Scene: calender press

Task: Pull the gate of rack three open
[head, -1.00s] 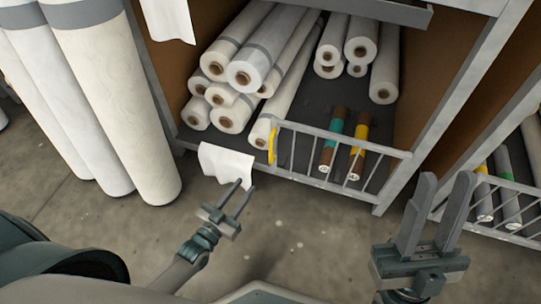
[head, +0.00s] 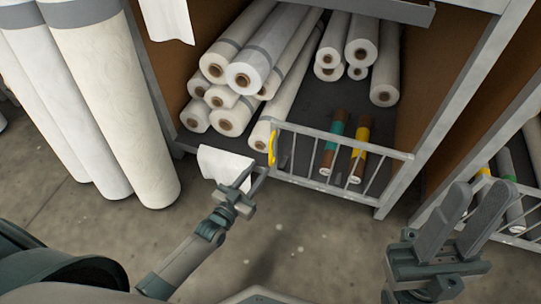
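A grey barred gate (head: 345,140) stands across the right part of the front of the middle rack's low shelf. A yellow handle (head: 272,148) is on its left end. No rack number is readable. The gate looks in line with the shelf's front edge. My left gripper (head: 255,176) is open and empty, just below and left of the yellow handle, apart from it. Its fingertips overlap the white hanging sheet in the picture; I cannot tell whether they touch. My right gripper (head: 485,190) is open and empty at the lower right, in front of the right-hand rack.
White rolls (head: 232,110) are stacked on the shelf. Behind the gate lie dark rolls with green (head: 336,133) and yellow (head: 359,138) bands. A white sheet (head: 222,163) hangs over the shelf edge. Tall white rolls (head: 120,110) stand at left. Floor before the gate is clear.

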